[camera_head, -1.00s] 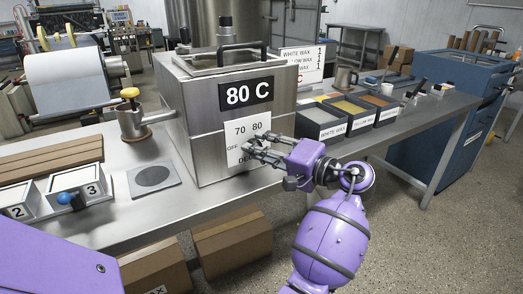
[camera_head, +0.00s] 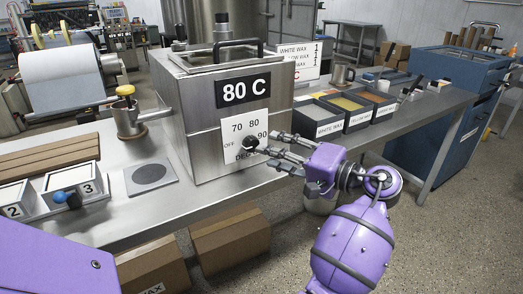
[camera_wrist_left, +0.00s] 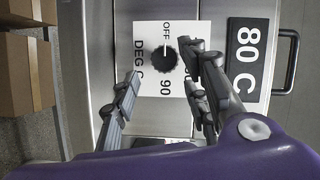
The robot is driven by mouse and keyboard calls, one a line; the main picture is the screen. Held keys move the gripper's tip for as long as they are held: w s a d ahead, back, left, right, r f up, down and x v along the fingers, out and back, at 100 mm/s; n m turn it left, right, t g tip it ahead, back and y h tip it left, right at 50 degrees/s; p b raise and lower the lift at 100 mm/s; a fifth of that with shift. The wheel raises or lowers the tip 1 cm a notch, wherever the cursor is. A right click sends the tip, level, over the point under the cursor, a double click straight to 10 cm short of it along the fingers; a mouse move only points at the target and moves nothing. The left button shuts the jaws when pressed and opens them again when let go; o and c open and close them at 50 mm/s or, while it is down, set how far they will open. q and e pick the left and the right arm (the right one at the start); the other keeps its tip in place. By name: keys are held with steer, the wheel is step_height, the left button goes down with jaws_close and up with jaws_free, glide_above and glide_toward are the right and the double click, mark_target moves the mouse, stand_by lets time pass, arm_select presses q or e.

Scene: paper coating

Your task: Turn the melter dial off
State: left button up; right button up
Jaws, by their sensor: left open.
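The melter (camera_head: 205,140) is a steel box on the bench with a black "80 C" display (camera_head: 243,91). The black round dial (camera_head: 250,145) sits on this plate and also shows in the left wrist view (camera_wrist_left: 164,60). There, its pale mark points towards OFF. My left gripper (camera_head: 272,151) is open and empty, with its fingertips just right of the dial and apart from it. In the left wrist view the fingers (camera_wrist_left: 158,72) stand either side of the dial's line. My right gripper is not in view.
Black wax bins (camera_head: 318,124) stand right of the melter on the bench (camera_head: 215,193). A steel pot with a yellow knob (camera_head: 127,112) and a plate with a dark disc (camera_head: 150,175) are to the left. Cardboard boxes (camera_head: 232,238) lie below the bench.

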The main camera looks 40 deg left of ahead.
arm_select(q)
steer(key=d, duration=0.6)
steer(key=shift+d+r, duration=0.2)
steer(key=shift+d, duration=0.05)
